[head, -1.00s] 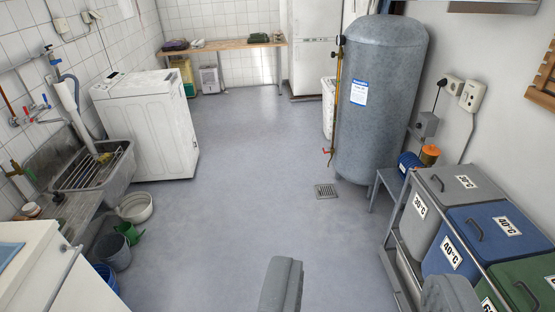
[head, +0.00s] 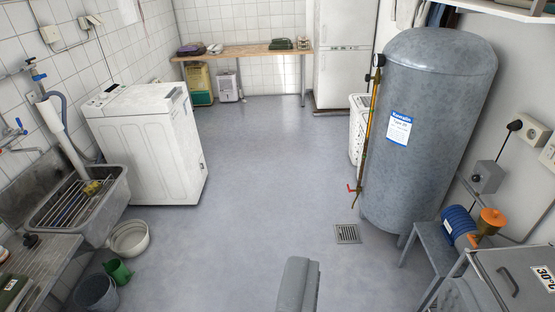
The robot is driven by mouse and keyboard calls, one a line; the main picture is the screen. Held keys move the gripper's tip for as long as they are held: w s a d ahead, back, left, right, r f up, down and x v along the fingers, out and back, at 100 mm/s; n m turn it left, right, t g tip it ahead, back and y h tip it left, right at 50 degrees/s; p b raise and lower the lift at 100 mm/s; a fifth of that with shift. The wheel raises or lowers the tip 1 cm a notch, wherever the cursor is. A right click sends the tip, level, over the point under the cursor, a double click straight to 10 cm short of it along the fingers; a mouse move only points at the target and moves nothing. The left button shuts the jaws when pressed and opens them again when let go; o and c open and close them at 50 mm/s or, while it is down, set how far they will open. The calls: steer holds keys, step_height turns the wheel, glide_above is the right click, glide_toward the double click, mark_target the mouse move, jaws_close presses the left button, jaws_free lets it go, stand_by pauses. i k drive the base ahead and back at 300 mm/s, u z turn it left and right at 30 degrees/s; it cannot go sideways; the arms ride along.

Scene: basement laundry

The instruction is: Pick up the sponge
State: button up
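A small yellow item, seemingly the sponge (head: 92,187), lies on the wire rack over the sink basin (head: 112,212) at the left. It is small in the picture, so its details are unclear. My gripper (head: 378,288) shows at the bottom edge, with one grey finger clear and the other partly visible at the lower right. The fingers are wide apart with only floor between them. My gripper is far from the sink, to its right.
A white washing machine (head: 145,145) stands behind the sink. A white bowl (head: 129,238), a green watering can (head: 118,271) and a bucket (head: 96,293) sit on the floor below. A grey tank (head: 425,150) and stool (head: 436,250) stand right. The middle floor is clear.

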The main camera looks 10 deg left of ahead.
mark_target(95, 187)
steer(key=u, duration=0.2)
steer(key=i, duration=1.3)
steer(key=u, duration=0.8)
steer(key=i, duration=1.35)
steer(key=u, duration=0.95)
steer(key=i, duration=0.9)
steer(key=u, duration=0.3)
